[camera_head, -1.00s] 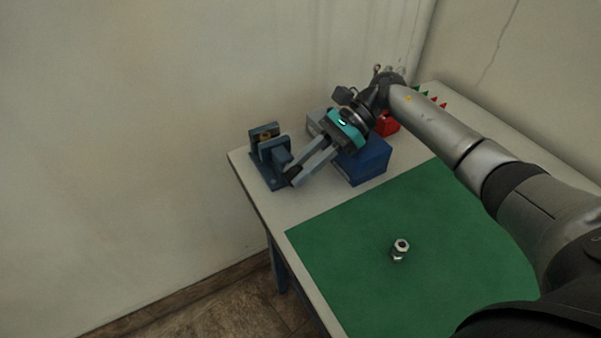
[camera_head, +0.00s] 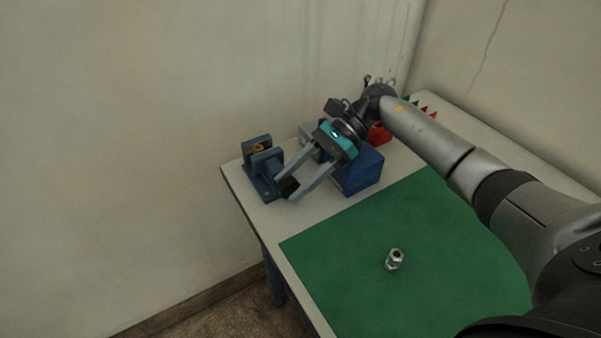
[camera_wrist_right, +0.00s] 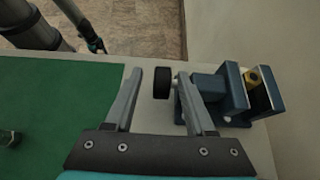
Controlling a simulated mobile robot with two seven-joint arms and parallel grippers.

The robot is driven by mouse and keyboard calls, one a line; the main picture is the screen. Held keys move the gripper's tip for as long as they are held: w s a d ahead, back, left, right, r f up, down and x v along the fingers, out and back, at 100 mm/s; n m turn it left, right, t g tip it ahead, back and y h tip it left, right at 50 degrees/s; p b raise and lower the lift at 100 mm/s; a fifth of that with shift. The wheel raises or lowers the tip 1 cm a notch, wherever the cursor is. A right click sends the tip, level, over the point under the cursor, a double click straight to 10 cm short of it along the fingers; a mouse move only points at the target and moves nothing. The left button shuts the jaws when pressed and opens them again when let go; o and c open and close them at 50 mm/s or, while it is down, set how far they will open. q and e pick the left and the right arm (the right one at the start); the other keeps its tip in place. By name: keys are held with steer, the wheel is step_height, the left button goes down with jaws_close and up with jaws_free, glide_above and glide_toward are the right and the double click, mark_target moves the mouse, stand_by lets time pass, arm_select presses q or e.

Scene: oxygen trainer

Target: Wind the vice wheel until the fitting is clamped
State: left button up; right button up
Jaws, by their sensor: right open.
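The blue vice (camera_head: 262,182) stands at the table's far left corner. A brass fitting (camera_wrist_right: 252,77) sits between its jaws; I cannot tell whether both jaws touch it. The vice's black wheel (camera_wrist_right: 162,83) is on the end of its screw. My right gripper (camera_wrist_right: 159,76) is open, its fingers on either side of the wheel with gaps visible. In the head view, the fingers partly hide the wheel. What looks like my left gripper (camera_wrist_right: 97,44) shows small beyond the table in the right wrist view; its jaws are unclear.
A blue box (camera_head: 358,172) is just right of my right gripper, with a red bin (camera_head: 379,133) behind. Small red and green cones (camera_head: 424,110) line the back. A metal hex fitting (camera_head: 395,260) lies on the otherwise clear green mat (camera_head: 340,265). A wall is close behind the vice.

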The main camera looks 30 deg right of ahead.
steer(key=shift+d+r, duration=0.15)
steer(key=shift+d, duration=0.15)
steer(key=b+v, duration=0.1)
steer(key=v, duration=1.2)
steer(key=shift+v, duration=0.75)
arm_select(q)
steer(key=shift+w+a+f, duration=0.45)
steer(key=shift+w, duration=0.15)
